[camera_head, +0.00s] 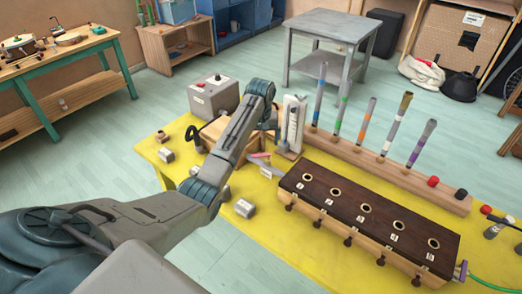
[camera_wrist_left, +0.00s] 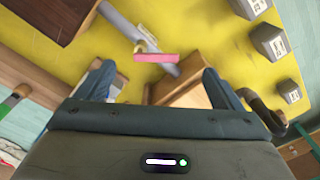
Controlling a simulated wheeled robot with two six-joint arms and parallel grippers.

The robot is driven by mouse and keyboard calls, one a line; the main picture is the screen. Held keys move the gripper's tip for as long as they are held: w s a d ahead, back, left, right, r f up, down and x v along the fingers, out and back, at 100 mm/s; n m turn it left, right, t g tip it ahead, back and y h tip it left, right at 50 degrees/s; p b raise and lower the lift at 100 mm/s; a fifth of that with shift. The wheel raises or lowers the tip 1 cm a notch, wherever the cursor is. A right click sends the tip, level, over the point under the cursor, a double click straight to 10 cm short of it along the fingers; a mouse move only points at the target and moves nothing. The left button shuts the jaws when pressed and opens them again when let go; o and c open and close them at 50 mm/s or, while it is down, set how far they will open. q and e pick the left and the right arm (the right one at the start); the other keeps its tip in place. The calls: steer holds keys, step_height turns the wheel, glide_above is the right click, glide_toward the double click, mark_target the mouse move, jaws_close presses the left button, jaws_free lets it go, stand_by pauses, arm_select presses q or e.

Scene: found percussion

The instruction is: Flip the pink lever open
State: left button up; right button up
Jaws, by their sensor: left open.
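The pink lever (camera_wrist_left: 156,57) shows in the left wrist view as a short pink bar lying across a grey pipe (camera_wrist_left: 120,24) with a small pale tag. In the head view the lever (camera_head: 260,155) is a small pink strip left of the dark-topped wooden box, partly hidden by my left arm. My left gripper (camera_wrist_left: 160,82) is open, with one finger on each side of the picture. The lever lies ahead of the gap between the fingers, apart from both. My right gripper is not in view.
A wooden block (camera_wrist_left: 180,96) lies below the lever in the wrist view. The dark-topped box with holes (camera_head: 365,210) and a rack of coloured tubes (camera_head: 400,175) stand to the right. Several grey weights (camera_head: 245,208) dot the yellow table (camera_head: 270,245).

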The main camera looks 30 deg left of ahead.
mark_target(261, 154)
arm_select(q)
steer(key=shift+n, duration=0.3)
steer(key=f+p, duration=0.1)
steer(key=f, duration=0.1)
steer(key=w+f+p, duration=0.1)
steer(key=f, duration=0.1)
steer(key=w+a+f, duration=0.1)
steer(key=f, duration=0.1)
steer(key=shift+f+p, duration=0.35)
steer(key=shift+p, duration=0.05)
steer(key=shift+f, duration=0.4)
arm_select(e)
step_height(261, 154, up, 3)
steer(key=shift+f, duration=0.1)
arm_select(q)
steer(key=c, duration=0.9)
steer(key=shift+c, duration=0.5)
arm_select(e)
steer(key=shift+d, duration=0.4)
